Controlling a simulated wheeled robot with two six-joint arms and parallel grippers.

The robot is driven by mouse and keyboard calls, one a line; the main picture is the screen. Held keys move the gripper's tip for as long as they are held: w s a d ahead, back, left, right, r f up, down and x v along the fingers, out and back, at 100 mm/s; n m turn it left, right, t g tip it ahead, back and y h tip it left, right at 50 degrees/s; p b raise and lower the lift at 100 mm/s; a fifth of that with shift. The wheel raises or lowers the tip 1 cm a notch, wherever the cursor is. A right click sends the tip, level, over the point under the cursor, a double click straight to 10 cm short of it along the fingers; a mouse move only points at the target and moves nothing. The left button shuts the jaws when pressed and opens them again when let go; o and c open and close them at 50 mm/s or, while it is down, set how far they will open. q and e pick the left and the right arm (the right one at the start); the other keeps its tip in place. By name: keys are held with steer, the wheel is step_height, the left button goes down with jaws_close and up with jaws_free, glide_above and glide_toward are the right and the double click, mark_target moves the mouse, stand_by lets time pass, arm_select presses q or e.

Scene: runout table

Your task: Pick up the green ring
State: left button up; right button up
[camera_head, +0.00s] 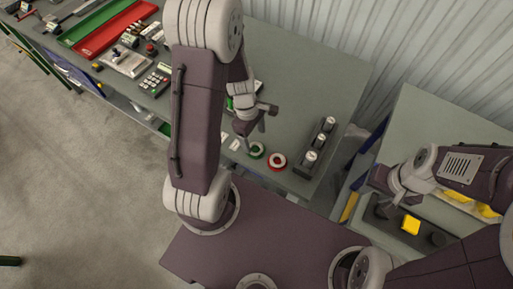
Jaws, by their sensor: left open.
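The green ring (260,154) lies flat on the grey-green table near its front edge, with a pale centre. A red ring (277,167) lies just to its right. My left gripper (250,139) is open, pointing down close to the green ring, a little up and left of it in the picture. One finger seems close to the ring's edge; I cannot tell whether it touches. My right gripper (380,200) is far to the right, over a dark tray; its jaws are too unclear to judge.
A dark rack with several upright capped cylinders (310,157) stands right of the red ring. Small white labels (235,145) lie left of the green ring. A yellow block (410,224) is near my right gripper.

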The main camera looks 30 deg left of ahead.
mark_target(256, 150)
arm_select(q)
steer(key=f, duration=0.1)
steer(key=f+b, duration=0.1)
steer(key=f, duration=0.2)
steer(key=shift+s+d+f, duration=0.15)
steer(key=shift+s+f, duration=0.15)
steer(key=shift+s, duration=0.1)
steer(key=shift+w+d+f, duration=0.1)
steer(key=shift+w+f, duration=0.05)
steer(key=shift+w, duration=0.15)
steer(key=shift+s, duration=0.2)
steer(key=c, duration=1.5)
steer(key=shift+c, duration=0.4)
step_height(256, 150, up, 4)
steer(key=shift+w+r+p, duration=0.15)
steer(key=shift+r+p, duration=0.1)
steer(key=shift+p, duration=0.5)
steer(key=s+d+r+b, duration=0.2)
steer(key=s+d+r, duration=0.4)
steer(key=d, duration=0.3)
steer(key=shift+s+d+r, duration=0.15)
steer(key=shift+s+r, duration=0.2)
steer(key=shift+s, duration=0.25)
